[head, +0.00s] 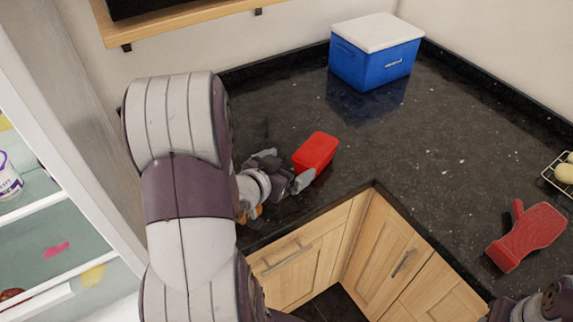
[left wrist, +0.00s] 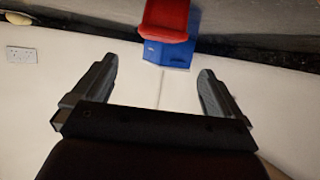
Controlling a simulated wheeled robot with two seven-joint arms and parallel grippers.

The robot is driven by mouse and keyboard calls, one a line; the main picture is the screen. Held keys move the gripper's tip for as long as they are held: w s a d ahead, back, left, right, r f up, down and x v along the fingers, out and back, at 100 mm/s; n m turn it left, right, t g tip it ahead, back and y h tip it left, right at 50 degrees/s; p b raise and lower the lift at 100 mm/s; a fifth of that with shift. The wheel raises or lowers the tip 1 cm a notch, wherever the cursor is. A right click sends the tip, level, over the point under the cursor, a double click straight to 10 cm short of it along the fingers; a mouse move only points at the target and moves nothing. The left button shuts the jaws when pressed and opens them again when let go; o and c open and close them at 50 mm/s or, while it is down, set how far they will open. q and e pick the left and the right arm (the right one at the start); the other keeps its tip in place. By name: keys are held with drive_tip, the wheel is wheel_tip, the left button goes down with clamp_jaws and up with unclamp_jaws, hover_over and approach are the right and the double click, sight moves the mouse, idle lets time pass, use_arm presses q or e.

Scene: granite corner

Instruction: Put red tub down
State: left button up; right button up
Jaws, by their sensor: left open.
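The red tub (head: 316,152) appears to sit on the dark granite counter (head: 400,150), near the inner corner of its front edge. My left gripper (head: 286,168) is open just left of the tub, its fingers spread and nothing held between them. In the left wrist view the tub (left wrist: 166,20) is at the top, beyond the open fingertips (left wrist: 158,66) and apart from them. Part of my right arm shows at the lower right of the head view, but its fingers cannot be made out.
A blue cooler with a white lid (head: 376,62) stands at the back corner. A red oven mitt (head: 527,235) and a wire rack (head: 556,178) are at the right. An open fridge (head: 50,215) is at the left. The counter between tub and mitt is clear.

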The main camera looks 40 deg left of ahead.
use_arm(q)
drive_tip(key=f+g, duration=0.1)
drive_tip(key=d+g, duration=0.1)
drive_tip(key=g, duration=0.1)
drive_tip(key=d+f+g+y, duration=0.1)
drive_tip(key=g, duration=0.1)
drive_tip(key=shift+s+d+f, duration=0.15)
drive_tip(key=shift+d+f, duration=0.1)
drive_tip(key=shift+f, duration=0.1)
drive_tip(key=s+d+g, duration=0.1)
drive_tip(key=d+g, duration=0.1)
drive_tip(key=d, duration=0.1)
drive_tip(key=shift+s+f+g, duration=0.3)
drive_tip(key=shift+s+f, duration=0.1)
drive_tip(key=s+d+g+h, duration=0.1)
drive_tip(key=s+d+g, duration=0.3)
drive_tip(key=s+d, duration=0.2)
drive_tip(key=shift+s+d+g, duration=0.2)
drive_tip(key=shift+d+g, duration=0.1)
drive_tip(key=shift+d, duration=0.4)
drive_tip(key=shift+r, duration=0.1)
